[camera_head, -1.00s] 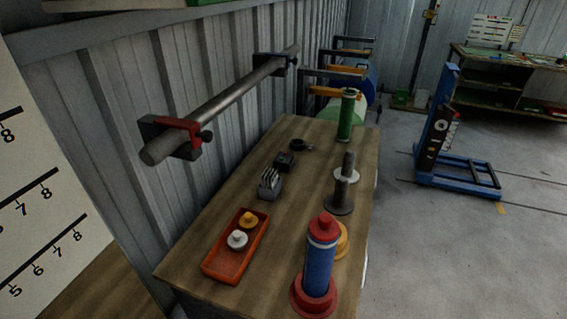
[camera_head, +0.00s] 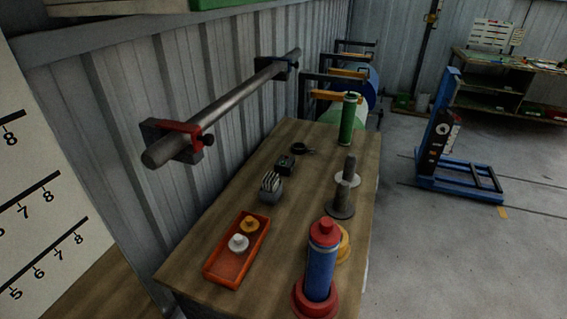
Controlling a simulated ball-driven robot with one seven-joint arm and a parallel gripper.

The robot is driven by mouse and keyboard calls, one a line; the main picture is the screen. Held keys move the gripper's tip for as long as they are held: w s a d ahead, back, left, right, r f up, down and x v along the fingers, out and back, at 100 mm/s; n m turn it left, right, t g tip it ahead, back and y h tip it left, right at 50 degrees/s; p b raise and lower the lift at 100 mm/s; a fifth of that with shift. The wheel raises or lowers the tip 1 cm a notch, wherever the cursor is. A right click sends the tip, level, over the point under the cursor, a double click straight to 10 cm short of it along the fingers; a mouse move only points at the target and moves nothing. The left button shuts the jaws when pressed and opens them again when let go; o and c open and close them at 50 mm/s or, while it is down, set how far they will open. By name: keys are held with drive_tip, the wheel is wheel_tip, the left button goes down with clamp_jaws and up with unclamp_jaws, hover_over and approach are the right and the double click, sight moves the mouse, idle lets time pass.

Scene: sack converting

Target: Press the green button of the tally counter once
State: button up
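A small dark box (camera_head: 286,164), which looks like the tally counter, sits on the wooden table toward its back left.
The wooden table (camera_head: 215,212) also holds an orange tray (camera_head: 226,268) with white and yellow knobbed pieces, a blue-and-red cylinder (camera_head: 321,268), dark spindles (camera_head: 342,203) and a green cylinder (camera_head: 348,120). A wall-mounted bar (camera_head: 225,105) runs along the left. Floor (camera_head: 440,250) at right is clear.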

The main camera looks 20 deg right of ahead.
clamp_jaws()
idle(1.1)
